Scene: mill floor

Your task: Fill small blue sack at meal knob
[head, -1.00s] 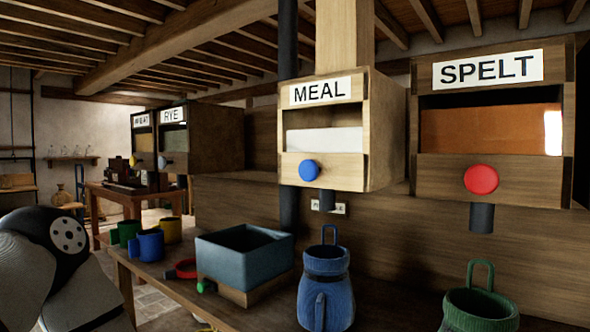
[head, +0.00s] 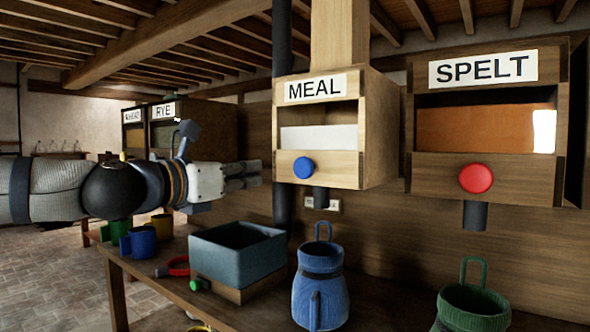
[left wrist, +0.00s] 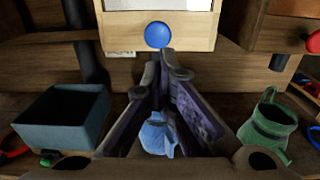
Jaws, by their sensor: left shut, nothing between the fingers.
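The meal bin (head: 322,130) hangs on the wall with a round blue knob (head: 303,167) on its front and a dark spout (head: 320,197) beneath. The small blue sack (head: 320,288) stands upright on the bench under the spout, its loop handle up. My left gripper (head: 258,174) is shut and empty, at about knob height, to the left of the knob in the head view. In the left wrist view the blue knob (left wrist: 158,35) is just beyond the fingertips (left wrist: 166,55), apparently apart from them. The fingers partly hide the blue sack (left wrist: 158,134). My right gripper is not in view.
A spelt bin (head: 495,130) with a red knob (head: 475,178) hangs to the right, above a green sack (head: 470,306).

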